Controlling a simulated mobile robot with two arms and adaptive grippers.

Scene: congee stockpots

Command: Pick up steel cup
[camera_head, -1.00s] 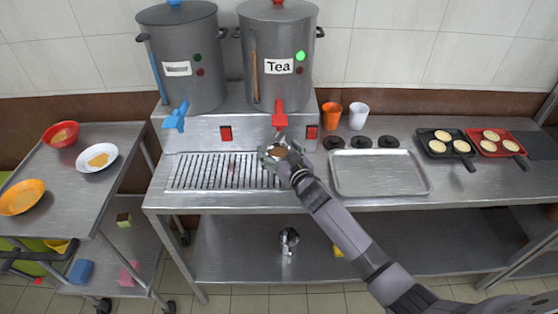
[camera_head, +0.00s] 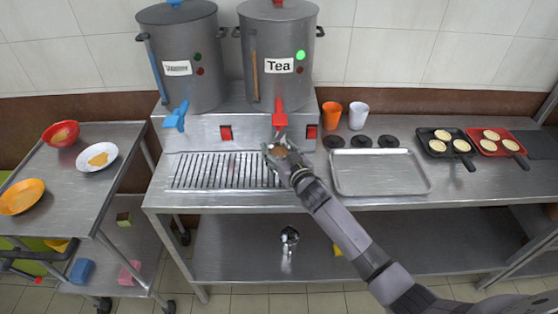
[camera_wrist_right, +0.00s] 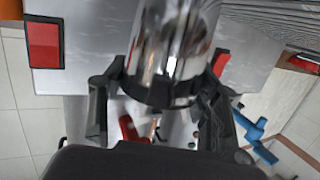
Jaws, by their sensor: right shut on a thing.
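My right gripper (camera_head: 280,154) is shut on a shiny steel cup (camera_wrist_right: 175,40) in front of the tea stockpot's base, just below the red tap (camera_head: 280,113). In the wrist view the cup sits between the two black fingers (camera_wrist_right: 160,95). In the head view the fingers hide most of the cup, and something brown shows at its top. Another shiny steel vessel (camera_head: 289,236) stands on the lower shelf, below my arm.
The tea stockpot (camera_head: 280,75) and a second stockpot (camera_head: 180,90) with a blue tap stand behind the drip grate (camera_head: 215,172). An empty steel tray (camera_head: 380,172), an orange cup (camera_head: 331,115) and a white cup (camera_head: 358,115) are to the right. A trolley with bowls stands left.

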